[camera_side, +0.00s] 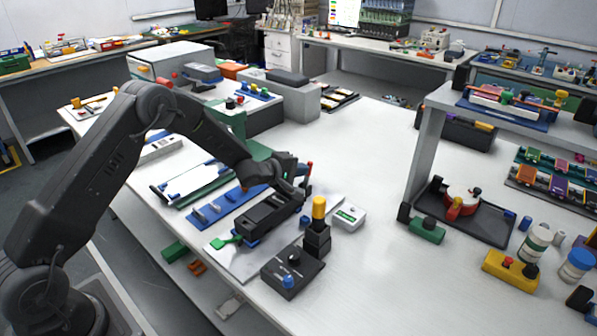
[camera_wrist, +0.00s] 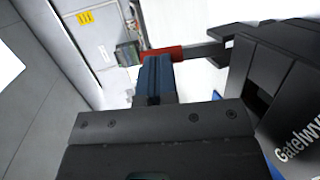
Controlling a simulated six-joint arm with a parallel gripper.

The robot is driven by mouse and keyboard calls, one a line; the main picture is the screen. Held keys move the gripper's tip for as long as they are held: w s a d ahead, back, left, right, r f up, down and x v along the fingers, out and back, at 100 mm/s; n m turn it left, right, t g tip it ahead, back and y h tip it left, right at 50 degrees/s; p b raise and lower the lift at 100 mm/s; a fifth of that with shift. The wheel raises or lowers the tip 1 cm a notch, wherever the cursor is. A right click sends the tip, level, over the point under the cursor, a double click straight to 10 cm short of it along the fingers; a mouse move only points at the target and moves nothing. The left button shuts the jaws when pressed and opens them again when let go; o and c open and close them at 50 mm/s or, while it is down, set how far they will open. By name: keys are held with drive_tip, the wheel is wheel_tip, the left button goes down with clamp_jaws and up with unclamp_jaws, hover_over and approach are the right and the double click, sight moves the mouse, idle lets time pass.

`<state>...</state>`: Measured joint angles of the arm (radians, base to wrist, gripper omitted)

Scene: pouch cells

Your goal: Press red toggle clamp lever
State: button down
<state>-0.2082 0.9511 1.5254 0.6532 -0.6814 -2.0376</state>
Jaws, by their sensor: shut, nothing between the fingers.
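The toggle clamp lever has a red grip (camera_wrist: 163,51) on a grey bar, which runs across the upper middle of the wrist view to a black block on the right. My gripper (camera_wrist: 153,62) is shut and empty, its fingertips overlapping the red grip. I cannot tell whether they touch it. In the side view a small red tip (camera_side: 309,168) sticks up just beside my gripper (camera_side: 300,192), at the far end of a black fixture (camera_side: 268,212). My wrist partly hides the fixture and the clamp.
A black control box (camera_side: 291,270) with a blue button and a yellow-topped post (camera_side: 318,212) stand close in front. A white box (camera_side: 348,216) lies to the right. Blue rails (camera_side: 225,205) lie to the left. The table centre right is clear.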

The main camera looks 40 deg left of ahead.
sight(309, 164)
drive_tip(key=shift+w+r+g, duration=0.2)
drive_tip(key=shift+w+g, duration=0.3)
drive_tip(key=shift+w+f, duration=0.15)
drive_tip(key=shift+w, duration=0.5)
drive_tip(key=shift+w+f, duration=0.15)
drive_tip(key=shift+w, duration=0.45)
drive_tip(key=shift+a+x, duration=0.25)
drive_tip(key=shift+x, duration=1)
drive_tip(key=shift+w+f, duration=0.55)
drive_tip(key=shift+f, duration=0.3)
drive_tip(key=v, duration=1.3)
drive_tip(key=shift+s+r, duration=0.3)
drive_tip(key=shift+r, duration=0.1)
